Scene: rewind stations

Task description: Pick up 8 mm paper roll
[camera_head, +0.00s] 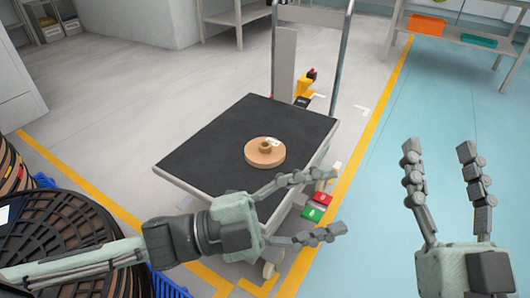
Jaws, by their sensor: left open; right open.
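The paper roll (264,155), a flat tan disc with a raised core and a small white label, lies on the dark top of a cart (215,145). I cannot read its width. My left gripper (335,203) is open and empty. It shows in front of the cart's near right corner, to the lower right of the roll and apart from it. My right gripper (437,148) is open and empty, fingers pointing up in the picture, to the right of the cart over the blue floor.
Large black reels (60,235) stand at the lower left, beneath my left arm. The cart has an upright metal frame (343,60) at its back. Shelves (470,35) with an orange bin (426,25) stand at the back right.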

